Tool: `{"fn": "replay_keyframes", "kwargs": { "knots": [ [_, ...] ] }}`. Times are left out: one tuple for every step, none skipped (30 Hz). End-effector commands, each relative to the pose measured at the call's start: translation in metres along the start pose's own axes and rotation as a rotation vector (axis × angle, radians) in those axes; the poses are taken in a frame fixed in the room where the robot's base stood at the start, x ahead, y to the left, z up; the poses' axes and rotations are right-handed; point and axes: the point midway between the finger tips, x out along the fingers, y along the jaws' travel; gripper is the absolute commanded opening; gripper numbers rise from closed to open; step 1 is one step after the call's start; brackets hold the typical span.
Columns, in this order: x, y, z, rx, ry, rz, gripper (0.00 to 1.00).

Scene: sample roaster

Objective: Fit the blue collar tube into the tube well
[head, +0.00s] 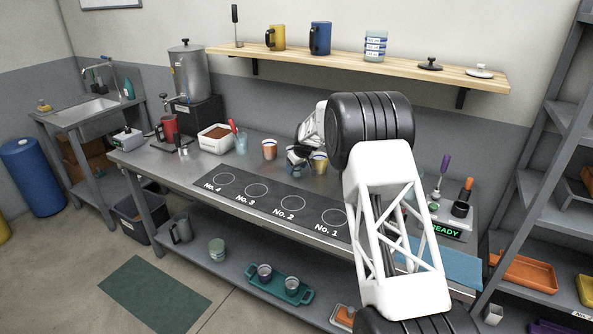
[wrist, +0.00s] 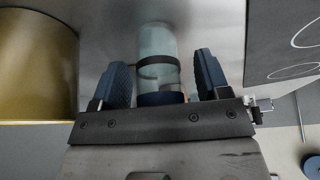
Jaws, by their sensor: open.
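In the wrist view, a clear, pale tube (wrist: 157,42) with a dark band and a blue collar (wrist: 162,99) at its near end lies between the two blue finger pads of my gripper (wrist: 161,68). The pads stand open on either side of it, with a gap visible on each side. In the head view, my gripper (head: 298,157) is low over the back of the steel counter, and I cannot make out the tube there. A grey station (head: 450,222) with a green READY display stands at the right end; my arm partly covers it. I cannot tell which of its openings is the tube well.
A mustard cup (head: 319,164) stands close beside my gripper; it also fills the left of the wrist view (wrist: 38,60). A white and orange cup (head: 269,150) is to the left. The numbered black mat (head: 272,205) in front is bare. A shelf (head: 350,66) runs above.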

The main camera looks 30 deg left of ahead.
Motion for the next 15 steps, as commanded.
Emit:
{"fn": "replay_keyframes", "kwargs": {
  "knots": [
    [0.0,0.0,0.0001,0.0,0.0,0.0,0.69],
    [0.0,0.0,0.0001,0.0,0.0,0.0,0.69],
    [0.0,0.0,0.0001,0.0,0.0,0.0,0.69],
    [0.0,0.0,0.0001,0.0,0.0,0.0,0.69],
    [0.0,0.0,0.0001,0.0,0.0,0.0,0.69],
    [0.0,0.0001,0.0001,0.0,0.0,0.0,0.69],
    [-0.0001,0.0001,0.0001,0.0,0.0,0.0,0.69],
    [0.0,0.0001,0.0001,0.0,0.0,0.0,0.69],
    [0.0,0.0001,0.0002,0.0,0.0,0.0,0.69],
    [-0.0001,0.0001,0.0002,0.0,0.0,0.0,0.69],
    [-0.0001,0.0001,0.0002,0.0,0.0,0.0,0.69],
    [-0.0001,0.0001,0.0002,0.0,0.0,0.0,0.69],
    [-0.0001,0.0001,0.0002,0.0,0.0,0.0,0.69],
    [-0.0001,0.0001,0.0002,0.0,0.0,0.0,0.65],
    [-0.0001,0.0001,0.0002,0.0,0.0,0.0,0.58]
  ]
}}
